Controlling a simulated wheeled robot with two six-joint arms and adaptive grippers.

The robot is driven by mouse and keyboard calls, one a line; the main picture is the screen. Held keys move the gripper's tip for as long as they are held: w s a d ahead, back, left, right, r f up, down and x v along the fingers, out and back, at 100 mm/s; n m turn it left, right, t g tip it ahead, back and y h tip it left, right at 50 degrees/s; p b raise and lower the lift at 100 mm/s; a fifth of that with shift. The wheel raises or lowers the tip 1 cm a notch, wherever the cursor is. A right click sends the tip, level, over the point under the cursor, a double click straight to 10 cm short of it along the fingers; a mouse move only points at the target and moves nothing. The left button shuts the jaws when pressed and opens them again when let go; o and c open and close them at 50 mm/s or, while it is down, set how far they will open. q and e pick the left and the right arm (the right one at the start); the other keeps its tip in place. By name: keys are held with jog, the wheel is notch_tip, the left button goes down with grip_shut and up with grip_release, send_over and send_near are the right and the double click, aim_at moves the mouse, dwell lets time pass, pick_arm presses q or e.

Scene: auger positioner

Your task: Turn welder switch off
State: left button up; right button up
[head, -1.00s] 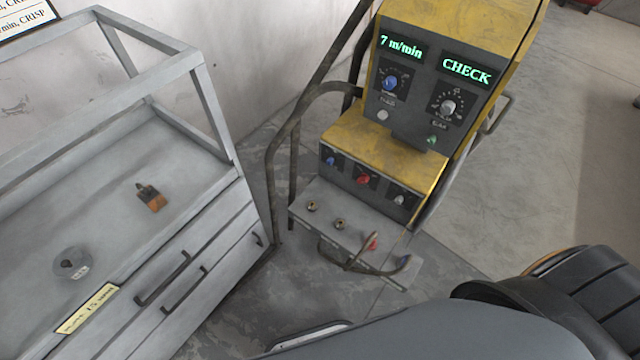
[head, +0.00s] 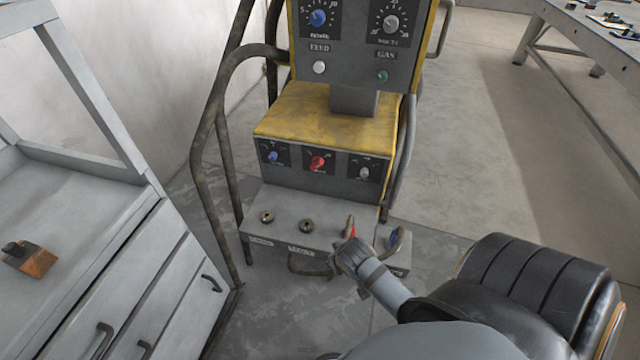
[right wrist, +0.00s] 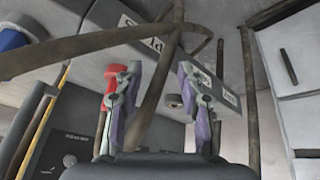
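The welder (head: 285,118) is a yellow and grey machine with an upper panel, a middle panel and a low shelf (head: 280,228). The middle panel has a blue knob (head: 272,156), a red knob (head: 317,162) and a grey knob (head: 364,173). I cannot tell which control is the switch. My right gripper (head: 346,256) is at the shelf's front edge, near the red plug (head: 350,228). In the right wrist view its fingers (right wrist: 157,80) are apart, with a brown cable or bar (right wrist: 153,95) crossing between them. The red plug (right wrist: 113,82) is beside the left finger. My left gripper is out of view.
A bent tube frame (head: 208,135) stands left of the welder. A grey cabinet (head: 150,285) is at left, a table (head: 590,55) far right.

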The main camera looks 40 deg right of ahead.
notch_tip(320, 180, up, 4)
jog(key=w+d+m+t+h+b, duration=0.1)
jog(key=w+d+m+t+b, duration=0.1)
jog(key=w+m, duration=0.1)
jog(key=m+t+h, duration=0.1)
jog(key=m+t, duration=0.6)
jog(key=m, duration=0.1)
send_near(319, 165)
pick_arm(q)
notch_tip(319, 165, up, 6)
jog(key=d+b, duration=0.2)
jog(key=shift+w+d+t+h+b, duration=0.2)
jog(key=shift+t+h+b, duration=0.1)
jog(key=shift+b, duration=0.1)
pick_arm(e)
jog(key=x, duration=0.8)
jog(key=shift+w+f, duration=0.25)
jog(key=shift+w, duration=0.05)
jog(key=shift+d, duration=0.1)
jog(key=shift+c, duration=0.4)
jog(key=shift+r, duration=0.1)
grip_shut()
